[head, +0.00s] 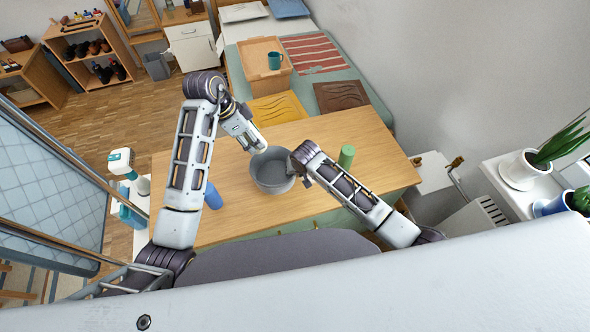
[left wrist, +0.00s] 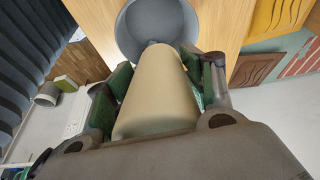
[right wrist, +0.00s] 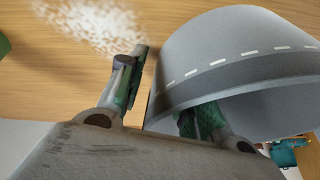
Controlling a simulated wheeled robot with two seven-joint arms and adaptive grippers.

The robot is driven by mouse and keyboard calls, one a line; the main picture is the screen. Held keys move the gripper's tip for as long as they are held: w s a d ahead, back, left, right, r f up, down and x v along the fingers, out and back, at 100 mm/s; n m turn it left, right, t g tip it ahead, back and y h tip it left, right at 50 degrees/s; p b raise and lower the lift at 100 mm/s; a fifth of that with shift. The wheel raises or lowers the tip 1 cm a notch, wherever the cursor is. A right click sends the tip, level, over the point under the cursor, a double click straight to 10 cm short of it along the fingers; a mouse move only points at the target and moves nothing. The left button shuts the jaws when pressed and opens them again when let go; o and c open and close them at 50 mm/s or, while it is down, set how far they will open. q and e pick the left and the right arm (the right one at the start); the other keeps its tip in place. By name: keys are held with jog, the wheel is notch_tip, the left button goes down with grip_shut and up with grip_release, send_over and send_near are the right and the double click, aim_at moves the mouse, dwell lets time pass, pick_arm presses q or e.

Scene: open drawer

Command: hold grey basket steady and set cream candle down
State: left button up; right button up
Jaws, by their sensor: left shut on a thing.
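The grey basket (head: 271,172) stands on the wooden table; in the left wrist view it (left wrist: 128,35) lies beyond the candle. My left gripper (head: 256,146) is shut on the cream candle (left wrist: 158,92), held above the table at the basket's far left side; the candle is hard to make out in the head view. My right gripper (right wrist: 160,95) is at the basket's right rim. One finger is outside the wall and the other inside the basket (right wrist: 235,60), with the fingers apart; whether they touch the wall I cannot tell.
A green cylinder (head: 346,156) stands right of the basket, close behind my right arm. A blue cylinder (head: 213,196) stands left, beside my left arm. The tabletop's far right is clear.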

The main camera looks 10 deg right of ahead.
grip_shut()
dwell(0.3)
pick_arm(q)
notch_tip(320, 180, down, 13)
jog(key=shift+r, duration=0.2)
dwell(2.4)
jog(key=o, duration=1.3)
